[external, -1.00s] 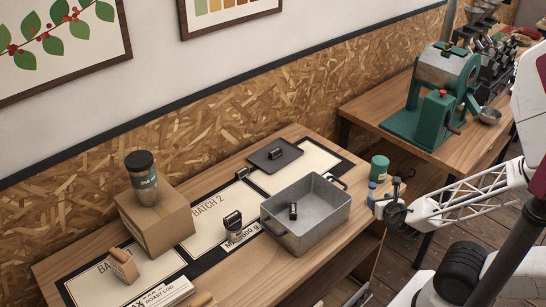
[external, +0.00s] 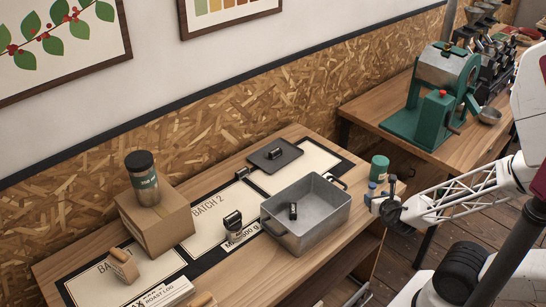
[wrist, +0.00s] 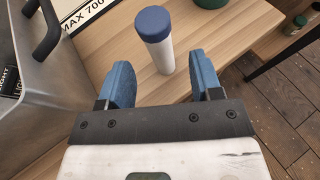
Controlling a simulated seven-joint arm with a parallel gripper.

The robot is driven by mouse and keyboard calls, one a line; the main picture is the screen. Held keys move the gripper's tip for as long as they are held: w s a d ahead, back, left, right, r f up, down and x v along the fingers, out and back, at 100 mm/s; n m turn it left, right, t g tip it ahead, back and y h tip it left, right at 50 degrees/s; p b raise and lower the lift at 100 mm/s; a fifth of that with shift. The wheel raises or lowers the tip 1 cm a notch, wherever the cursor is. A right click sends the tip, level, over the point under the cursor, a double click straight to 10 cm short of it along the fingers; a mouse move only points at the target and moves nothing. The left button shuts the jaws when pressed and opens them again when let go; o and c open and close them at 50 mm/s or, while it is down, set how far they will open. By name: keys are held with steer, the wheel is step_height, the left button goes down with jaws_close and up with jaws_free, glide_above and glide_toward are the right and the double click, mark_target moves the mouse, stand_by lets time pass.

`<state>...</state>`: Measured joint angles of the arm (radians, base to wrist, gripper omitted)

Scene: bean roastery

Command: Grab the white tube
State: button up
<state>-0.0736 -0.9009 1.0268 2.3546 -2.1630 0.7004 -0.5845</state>
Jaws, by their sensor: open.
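The white tube (wrist: 160,50) with a blue cap stands upright on the wooden table. In the wrist view it is just beyond my fingertips, roughly centred between them. In the external view its blue cap (external: 372,188) shows near the table's right edge, its body partly hidden by my gripper. My gripper (wrist: 163,76) has two blue fingers spread open with nothing between them. In the external view my gripper (external: 386,203) is low, on the right side of the tube.
A grey metal pan (external: 318,232) with handles stands left of the tube. A green-lidded jar (external: 379,167) is close behind it. A box (external: 158,222) with a dark-lidded jar stands further left. A second table with a green machine (external: 432,110) is at upper right.

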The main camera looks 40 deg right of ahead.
mark_target(373, 190)
steer(key=shift+x, duration=2.5)
steer(key=c, duration=1)
steer(key=shift+r, duration=0.1)
steer(key=shift+r, duration=1.15)
steer(key=shift+s+a+r, duration=0.35)
steer(key=shift+s, duration=1.5)
steer(key=shift+s+a+r, duration=0.35)
steer(key=shift+s+a, duration=0.05)
steer(key=shift+s, duration=1.45)
steer(key=shift+s+a+r, duration=0.35)
steer(key=shift+s, duration=1.55)
steer(key=shift+s, duration=0.1)
